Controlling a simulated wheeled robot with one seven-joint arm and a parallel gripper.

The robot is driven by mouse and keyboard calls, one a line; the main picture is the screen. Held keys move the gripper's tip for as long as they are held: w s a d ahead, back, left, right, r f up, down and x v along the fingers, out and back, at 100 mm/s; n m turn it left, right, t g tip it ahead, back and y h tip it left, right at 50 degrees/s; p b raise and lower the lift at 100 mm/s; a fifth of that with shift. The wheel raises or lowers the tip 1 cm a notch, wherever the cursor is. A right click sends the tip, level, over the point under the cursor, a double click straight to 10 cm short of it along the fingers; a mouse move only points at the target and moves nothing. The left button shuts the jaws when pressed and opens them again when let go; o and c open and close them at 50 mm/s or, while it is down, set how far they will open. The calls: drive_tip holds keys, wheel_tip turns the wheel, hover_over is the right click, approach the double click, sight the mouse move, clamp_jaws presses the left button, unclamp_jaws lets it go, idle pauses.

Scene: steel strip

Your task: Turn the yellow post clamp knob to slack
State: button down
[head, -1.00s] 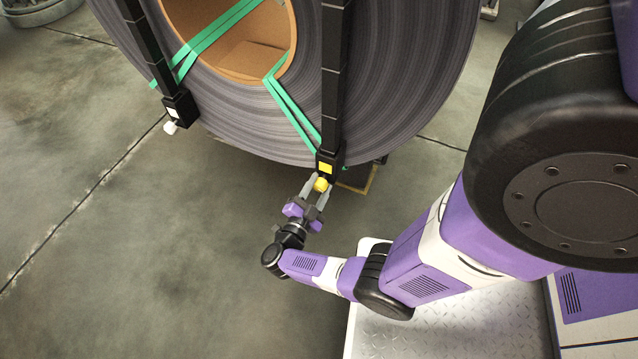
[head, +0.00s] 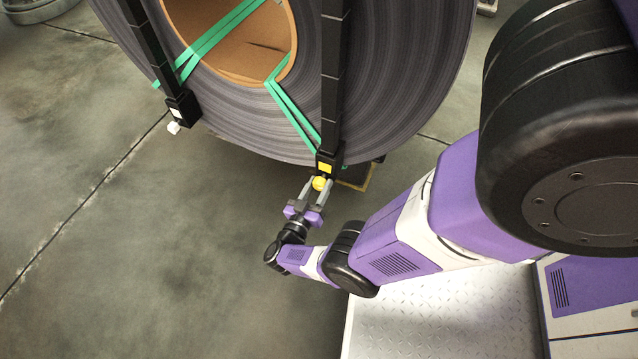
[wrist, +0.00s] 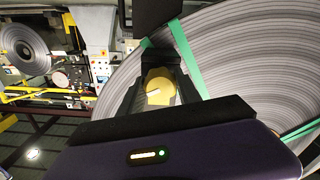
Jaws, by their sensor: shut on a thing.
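The yellow knob (head: 320,184) sits at the lower end of the right black post (head: 333,80), below a clamp block with a yellow label (head: 325,167). My gripper (head: 319,187) is shut on the knob, with one finger on each side of it. In the wrist view the yellow knob (wrist: 159,88) lies between the dark fingers and carries a pale line pointing to the left and slightly down. The knob's far side is hidden.
A large steel strip coil (head: 410,90) with green straps (head: 290,110) stands behind the posts. The left black post (head: 150,50) has a white knob (head: 174,128). Bare concrete floor (head: 150,240) lies left of my arm.

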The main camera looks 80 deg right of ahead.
drive_tip(key=n+p, duration=0.1)
drive_tip(key=n, duration=1.1)
drive_tip(key=shift+n, duration=0.3)
idle(0.4)
drive_tip(key=c, duration=0.9)
unclamp_jaws()
drive_tip(key=shift+o, duration=0.2)
drive_tip(key=v, duration=0.7)
drive_tip(key=shift+a, duration=0.4)
